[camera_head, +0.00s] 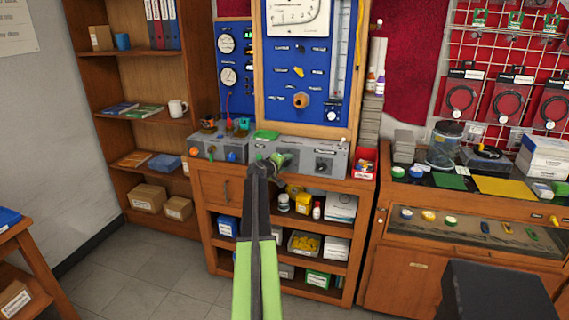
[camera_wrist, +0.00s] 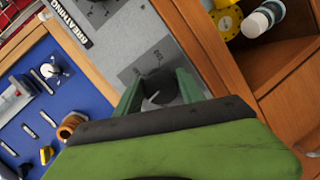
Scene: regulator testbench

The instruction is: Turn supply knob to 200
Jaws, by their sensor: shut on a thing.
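The grey bench unit (camera_head: 300,152) sits on top of the wooden cabinet, below the blue panel. In the wrist view, a round dark knob (camera_wrist: 160,90) with a pale pointer mark stands on its grey face (camera_wrist: 125,40). My gripper (camera_wrist: 160,88) has one green finger on each side of this knob and is shut on it. In the head view my gripper (camera_head: 272,161) is at the left half of the unit and mostly hides the knob. Small scale print (camera_wrist: 157,56) shows beside the knob, too blurred to read surely.
A second dark knob (camera_head: 324,165) is on the right of the same unit. A smaller grey box (camera_head: 218,148) with coloured knobs stands to the left. The blue panel (camera_head: 305,75) with gauges rises behind. Open shelves with bottles and boxes (camera_head: 340,207) lie below.

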